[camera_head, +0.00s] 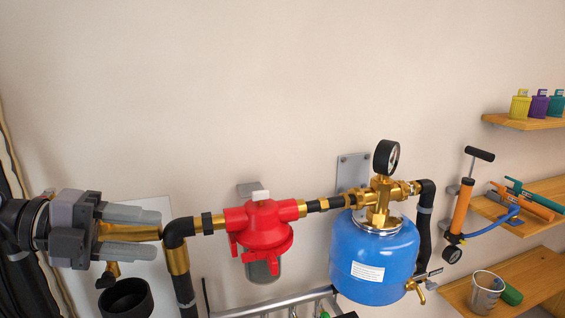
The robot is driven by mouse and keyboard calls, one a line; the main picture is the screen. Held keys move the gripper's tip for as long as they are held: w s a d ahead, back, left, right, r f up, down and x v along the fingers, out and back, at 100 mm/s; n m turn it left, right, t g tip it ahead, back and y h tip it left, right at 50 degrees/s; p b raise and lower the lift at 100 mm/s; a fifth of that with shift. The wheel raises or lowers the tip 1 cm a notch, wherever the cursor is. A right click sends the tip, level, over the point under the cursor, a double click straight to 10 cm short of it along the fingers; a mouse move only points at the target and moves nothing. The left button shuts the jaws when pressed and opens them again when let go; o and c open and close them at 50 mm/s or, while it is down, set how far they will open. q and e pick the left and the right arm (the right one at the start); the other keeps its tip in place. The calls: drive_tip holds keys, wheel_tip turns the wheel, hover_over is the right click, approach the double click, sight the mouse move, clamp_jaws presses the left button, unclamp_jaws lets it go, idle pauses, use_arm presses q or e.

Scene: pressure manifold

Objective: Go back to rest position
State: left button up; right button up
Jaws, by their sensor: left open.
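My left gripper (150,232) is at the left of the head view, its arm coming in from the left edge. Its two grey fingers point right and stand apart. A brass fitting (125,232) shows in the gap between them. I cannot tell whether the fingers touch it. A brass stub below the fingers points down toward a black cup-like part (126,298). My right gripper is not in the view.
A black and brass pipe (178,262) runs to a red regulator (262,227) and a blue tank (375,258) with a pressure gauge (386,157). Wooden shelves with bottles (539,106), an orange pump (462,205) and a bucket (485,292) are at right. The wall above is bare.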

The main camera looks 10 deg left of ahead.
use_arm(q)
drive_tip(key=a+f+n+t+y, duration=0.2)
drive_tip(key=f+n+t+y, duration=0.2)
drive_tip(key=f+n+y, duration=0.6)
drive_tip(key=a+f+n+t+y, duration=0.35)
drive_tip(key=f+n, duration=0.55)
drive_tip(key=n, duration=0.4)
drive_tip(key=s+d+f+n+g, duration=0.2)
drive_tip(key=s+d+f+g, duration=0.3)
drive_tip(key=s+f, duration=0.3)
drive_tip(key=s+d+f+n+g, duration=0.3)
drive_tip(key=s+d+f+g, duration=0.25)
drive_tip(key=s, duration=0.45)
drive_tip(key=w+d+f+t+h, duration=0.2)
drive_tip(key=w+f+t, duration=0.3)
drive_tip(key=f, duration=0.4)
drive_tip(key=shift+w+f+m+t+h, duration=0.15)
drive_tip(key=shift+w+m+t+h, duration=0.25)
drive_tip(key=shift+t, duration=0.3)
